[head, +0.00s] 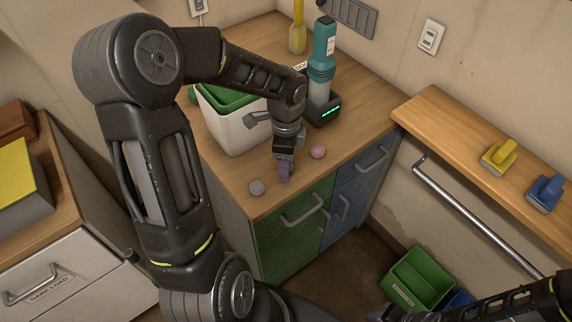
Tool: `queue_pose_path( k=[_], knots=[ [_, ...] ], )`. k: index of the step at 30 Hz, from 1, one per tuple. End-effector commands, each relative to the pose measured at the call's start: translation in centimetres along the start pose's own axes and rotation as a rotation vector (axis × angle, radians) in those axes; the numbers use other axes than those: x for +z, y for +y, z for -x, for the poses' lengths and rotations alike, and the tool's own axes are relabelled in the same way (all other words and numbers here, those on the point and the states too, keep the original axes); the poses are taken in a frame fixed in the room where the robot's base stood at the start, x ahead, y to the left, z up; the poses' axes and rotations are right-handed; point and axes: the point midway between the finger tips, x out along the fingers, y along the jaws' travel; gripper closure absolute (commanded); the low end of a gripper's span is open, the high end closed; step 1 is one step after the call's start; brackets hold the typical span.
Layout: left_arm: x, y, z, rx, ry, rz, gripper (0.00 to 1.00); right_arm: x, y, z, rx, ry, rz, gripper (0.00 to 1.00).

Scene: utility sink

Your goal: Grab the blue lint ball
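My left gripper (284,168) points down over the front part of the wooden counter, between two lint balls. A bluish-purple shape (284,172) shows at its fingertips; it may be the blue lint ball, partly hidden by the fingers. I cannot tell whether the fingers are closed on it. A grey lint ball (257,187) lies to the left near the counter's front edge. A pink lint ball (318,151) lies to the right. My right gripper (384,314) is low at the bottom edge, away from the counter; its fingers are too unclear to read.
A white bin (229,132) with a green liner stands behind my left gripper. A teal handheld device (322,60) stands in a dark base (323,111). Yellow and blue brushes (498,156) (545,193) lie on the right shelf. A green bin (418,279) is on the floor.

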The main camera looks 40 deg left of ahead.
Motion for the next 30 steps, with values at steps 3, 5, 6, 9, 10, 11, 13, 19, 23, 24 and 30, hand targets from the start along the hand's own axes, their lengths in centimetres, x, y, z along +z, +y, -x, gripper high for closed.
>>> queue_pose_path(
  k=[3, 5, 6, 9, 10, 11, 13, 19, 23, 24, 30],
  knots=[
    [0.0, 0.0, 0.02, 0.0, 0.0, 0.0, 0.43, 0.0, -0.01, 0.0, 0.0, 0.0, 0.0, 0.64],
    [0.0, 0.0, 0.02, 0.0, 0.0, 0.0, 0.43, 0.0, -0.01, 0.01, 0.0, 0.0, 0.0, 0.64],
    [0.0, -0.01, 0.03, 0.0, 0.0, 0.0, 0.45, -0.01, -0.01, 0.01, 0.0, 0.0, 0.0, 0.64],
    [0.0, 0.0, 0.03, 0.0, 0.0, 0.0, 0.53, -0.01, -0.01, 0.01, 0.0, 0.0, 0.0, 0.64],
    [0.0, 0.0, 0.03, 0.0, 0.0, 0.0, 0.56, -0.01, -0.01, 0.01, 0.0, 0.0, 0.0, 0.64],
    [0.0, 0.0, 0.03, 0.0, 0.0, 0.0, 0.58, 0.0, -0.01, 0.01, 0.0, 0.0, 0.0, 0.64],
    [0.0, 0.0, 0.03, 0.0, 0.0, 0.0, 0.64, -0.01, -0.01, 0.01, 0.0, 0.0, 0.0, 0.64],
    [0.0, 0.0, 0.03, 0.0, 0.0, 0.0, 0.8, -0.01, -0.01, 0.01, 0.0, 0.0, 0.0, 0.64],
    [0.0, 0.0, 0.03, 0.0, 0.0, 0.0, 0.91, -0.01, -0.01, 0.01, 0.0, 0.0, 0.0, 0.64],
    [0.0, 0.0, 0.03, 0.0, 0.0, 0.0, 0.94, -0.01, -0.01, 0.01, 0.0, 0.0, 0.0, 0.64],
    [0.0, 0.0, 0.03, 0.0, 0.0, 0.0, 1.0, -0.01, -0.01, 0.01, 0.0, 0.0, 0.0, 0.64]
  ],
)
